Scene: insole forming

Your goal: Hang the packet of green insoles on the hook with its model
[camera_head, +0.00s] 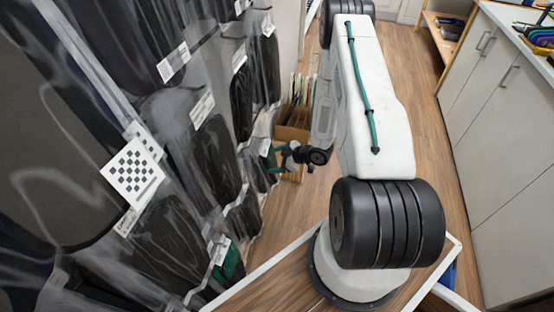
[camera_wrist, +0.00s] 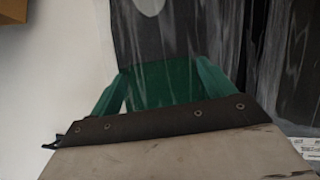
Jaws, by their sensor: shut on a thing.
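My gripper (camera_head: 276,162) is at the end of the outstretched arm, close beside the wall of hanging packets. Its green fingers, which also show in the wrist view (camera_wrist: 162,82), are shut on what appears to be the packet of green insoles. The hooks are not clearly visible.
Clear packets of dark insoles (camera_head: 165,243) with white labels fill the left side. A checkered marker (camera_head: 133,174) is among them. A cardboard box (camera_head: 292,133) stands beyond my gripper. Pale cabinets (camera_head: 510,130) line the right side. Wooden floor (camera_head: 425,85) is open between.

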